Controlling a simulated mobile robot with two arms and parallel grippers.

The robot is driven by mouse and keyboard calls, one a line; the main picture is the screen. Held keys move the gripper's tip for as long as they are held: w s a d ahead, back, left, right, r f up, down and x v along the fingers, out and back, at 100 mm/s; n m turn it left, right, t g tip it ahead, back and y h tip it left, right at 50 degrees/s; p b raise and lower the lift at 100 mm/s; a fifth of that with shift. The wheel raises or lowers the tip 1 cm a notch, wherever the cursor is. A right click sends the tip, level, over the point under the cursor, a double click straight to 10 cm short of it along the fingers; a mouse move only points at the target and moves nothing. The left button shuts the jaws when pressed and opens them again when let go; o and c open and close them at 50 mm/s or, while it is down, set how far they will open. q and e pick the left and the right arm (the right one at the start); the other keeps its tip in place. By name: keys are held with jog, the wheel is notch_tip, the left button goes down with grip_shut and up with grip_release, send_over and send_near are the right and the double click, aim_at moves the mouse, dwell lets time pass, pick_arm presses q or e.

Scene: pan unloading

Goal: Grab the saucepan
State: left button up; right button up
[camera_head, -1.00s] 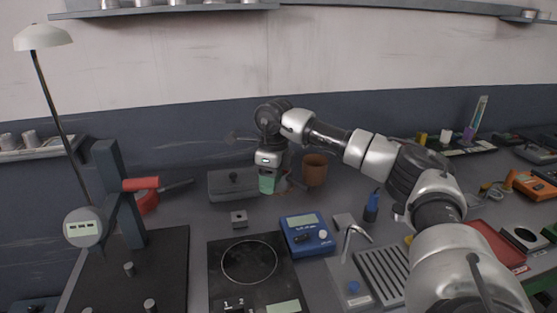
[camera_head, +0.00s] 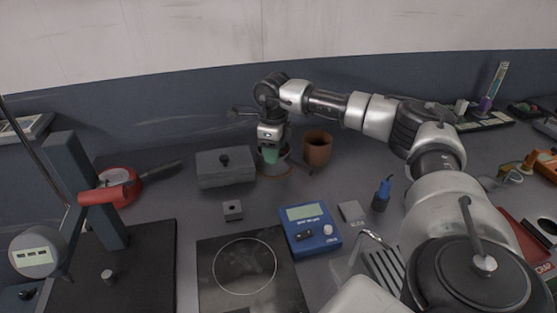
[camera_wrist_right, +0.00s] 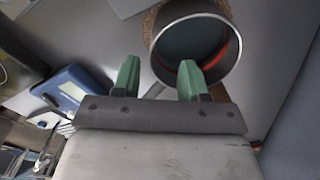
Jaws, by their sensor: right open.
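A grey round saucepan (camera_wrist_right: 193,44) with a dark inside and a red band shows in the right wrist view. In the head view it is mostly hidden behind my right gripper (camera_head: 270,156); a dark handle (camera_head: 302,166) sticks out to the right. My right gripper is open, with green fingers that also show in the wrist view (camera_wrist_right: 159,80). The right-hand finger overlaps the saucepan's near rim; I cannot tell whether it touches. A slanted strip, perhaps the handle, shows between the fingers. My left gripper is not in view.
A cork mat (camera_wrist_right: 150,24) lies under the saucepan. A brown pot (camera_head: 317,149) stands close on the right, a grey lidded box (camera_head: 225,170) on the left. In front are a blue device (camera_head: 311,229) and a hotplate (camera_head: 245,267). A red pan (camera_head: 121,190) is far left.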

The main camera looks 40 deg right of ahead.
aim_at(274, 173)
notch_tip(274, 173, down, 4)
jog(key=shift+a+f+p, duration=0.15)
jog(key=shift+p, duration=0.2)
jog(key=shift+c, duration=0.2)
grip_shut()
